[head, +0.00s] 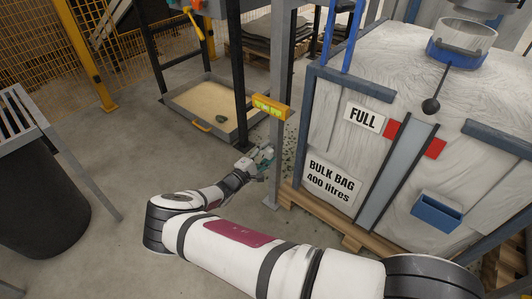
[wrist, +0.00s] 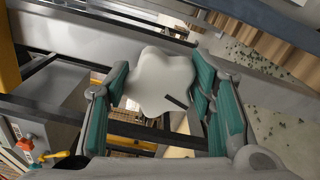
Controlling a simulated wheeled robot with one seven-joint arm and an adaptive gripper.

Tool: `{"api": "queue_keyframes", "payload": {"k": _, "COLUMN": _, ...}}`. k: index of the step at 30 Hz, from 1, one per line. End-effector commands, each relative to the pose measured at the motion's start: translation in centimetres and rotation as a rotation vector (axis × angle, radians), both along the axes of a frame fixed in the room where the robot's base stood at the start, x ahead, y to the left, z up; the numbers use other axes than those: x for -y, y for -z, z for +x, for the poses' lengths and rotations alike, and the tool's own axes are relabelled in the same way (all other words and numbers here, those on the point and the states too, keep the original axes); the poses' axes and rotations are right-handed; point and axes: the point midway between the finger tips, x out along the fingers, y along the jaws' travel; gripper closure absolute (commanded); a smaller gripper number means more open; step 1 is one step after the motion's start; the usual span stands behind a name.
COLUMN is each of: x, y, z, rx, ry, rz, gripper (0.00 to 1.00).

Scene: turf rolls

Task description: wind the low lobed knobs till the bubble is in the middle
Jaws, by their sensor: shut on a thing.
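A pale, low lobed knob (wrist: 158,72) with a dark mark sits between the two teal finger pads of my gripper (wrist: 161,80) in the wrist view. The gripper is shut on it, one pad on each side. In the head view my gripper (head: 262,160) is low beside the grey post (head: 278,130), and the knob cannot be made out there. A yellow spirit level (head: 269,107) with a green vial is on the post above the gripper. The bubble's place in the vial is too small to tell. No other lobed knob is clearly seen.
A bulk bag (head: 338,125) marked FULL stands in a blue frame on a wooden pallet (head: 308,208), close right of my gripper. A shallow tray of sand (head: 200,103) lies behind. A dark bin (head: 45,205) is at left.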

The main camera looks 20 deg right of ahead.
Motion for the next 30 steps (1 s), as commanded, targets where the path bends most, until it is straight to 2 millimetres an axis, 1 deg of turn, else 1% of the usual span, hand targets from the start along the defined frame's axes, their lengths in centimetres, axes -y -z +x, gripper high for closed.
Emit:
{"api": "queue_keyframes", "payload": {"k": 9, "x": 0.00, "y": 0.25, "z": 0.00, "rx": 0.239, "ry": -0.002, "rz": 0.175, "gripper": 0.78}}
{"api": "queue_keyframes", "payload": {"k": 18, "x": 0.02, "y": 0.40, "z": 0.01, "rx": 0.427, "ry": -0.002, "rz": 0.312, "gripper": 0.78}}
{"api": "queue_keyframes", "payload": {"k": 24, "x": -0.01, "y": 0.43, "z": 0.04, "rx": 0.508, "ry": -0.001, "rz": 0.371, "gripper": 0.78}}
{"api": "queue_keyframes", "payload": {"k": 30, "x": -0.02, "y": 0.48, "z": 0.04, "rx": 0.550, "ry": -0.001, "rz": 0.402, "gripper": 0.78}}
